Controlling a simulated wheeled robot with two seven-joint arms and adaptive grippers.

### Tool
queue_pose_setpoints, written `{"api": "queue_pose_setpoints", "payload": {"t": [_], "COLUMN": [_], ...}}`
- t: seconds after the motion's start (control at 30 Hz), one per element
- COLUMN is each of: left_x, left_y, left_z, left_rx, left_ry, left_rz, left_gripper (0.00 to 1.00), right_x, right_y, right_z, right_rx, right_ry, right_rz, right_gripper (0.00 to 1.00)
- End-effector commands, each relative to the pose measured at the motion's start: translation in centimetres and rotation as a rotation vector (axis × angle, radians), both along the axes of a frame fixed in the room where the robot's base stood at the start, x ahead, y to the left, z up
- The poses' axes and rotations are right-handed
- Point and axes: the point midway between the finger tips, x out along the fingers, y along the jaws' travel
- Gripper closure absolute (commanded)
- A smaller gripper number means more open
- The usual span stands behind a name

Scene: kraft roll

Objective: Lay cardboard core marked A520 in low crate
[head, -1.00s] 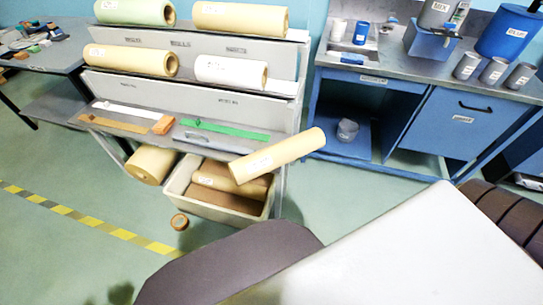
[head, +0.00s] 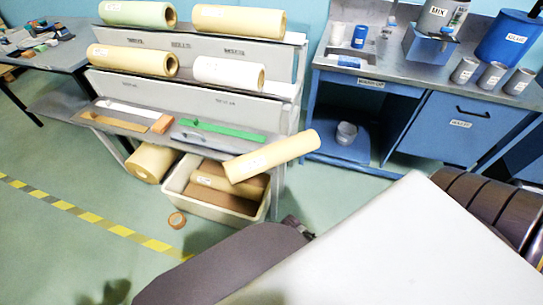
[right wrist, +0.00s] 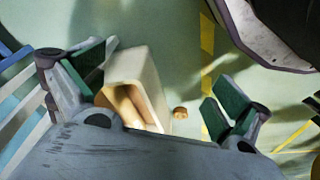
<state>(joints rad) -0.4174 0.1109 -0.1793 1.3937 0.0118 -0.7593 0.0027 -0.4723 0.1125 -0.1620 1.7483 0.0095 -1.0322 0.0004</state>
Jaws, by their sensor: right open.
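The low crate (head: 232,214) is a cream open box on the floor under the shelf's front. A tan roll or core (head: 213,181) with a label lies inside over brown contents. Another tan core (head: 272,157) slants up to the right from above the crate, past the shelf corner; its label is too small to read, so I cannot tell which is A520. In the right wrist view the crate (right wrist: 152,70) shows beyond my right gripper (right wrist: 160,92), with tan lengths inside. That gripper is open and empty, its green-padded fingers wide apart. My left gripper is not in view.
The shelf rack (head: 190,84) holds several rolls. A larger roll (head: 152,162) lies under it. A small brown ring (head: 177,220) lies on the floor left of the crate. A blue workbench (head: 455,120) stands right.

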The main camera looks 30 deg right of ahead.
Motion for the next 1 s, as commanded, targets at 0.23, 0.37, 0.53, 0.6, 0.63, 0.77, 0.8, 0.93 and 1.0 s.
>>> {"api": "queue_pose_setpoints", "payload": {"t": [0.23, 0.37, 0.53, 0.6, 0.63, 0.77, 0.8, 0.93, 1.0], "left_x": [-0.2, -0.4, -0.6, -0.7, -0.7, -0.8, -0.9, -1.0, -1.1], "left_y": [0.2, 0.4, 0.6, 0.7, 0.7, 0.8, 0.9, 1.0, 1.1], "left_z": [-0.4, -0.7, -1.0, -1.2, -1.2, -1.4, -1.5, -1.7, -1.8], "left_rx": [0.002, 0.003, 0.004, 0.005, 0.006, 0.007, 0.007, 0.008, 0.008], "left_ry": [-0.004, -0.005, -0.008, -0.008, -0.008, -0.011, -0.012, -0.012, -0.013], "left_rz": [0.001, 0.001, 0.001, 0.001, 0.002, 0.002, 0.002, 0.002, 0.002], "left_gripper": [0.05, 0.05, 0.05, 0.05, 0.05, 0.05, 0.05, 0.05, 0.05], "right_x": [1.2, 1.8, 2.2, 2.3, 2.3, 2.6, 2.7, 3.0, 3.3], "right_y": [0.1, 0.1, 0.1, 0.1, 0.2, 0.3, 0.4, 0.8, 1.2], "right_z": [4.8, 8.3, 12.9, 14.7, 15.4, 18.1, 18.9, 21.4, 23.0], "right_rx": [0.001, 0.001, 0.002, 0.002, 0.003, 0.005, 0.006, 0.011, 0.015], "right_ry": [-0.017, -0.028, -0.041, -0.047, -0.048, -0.058, -0.063, -0.073, -0.082], "right_rz": [-0.003, -0.006, -0.004, 0.000, 0.002, 0.017, 0.023, 0.054, 0.085], "right_gripper": [0.00, 0.00, 0.00, 0.00, 0.00, 0.00, 0.00, 0.00, 0.00]}}
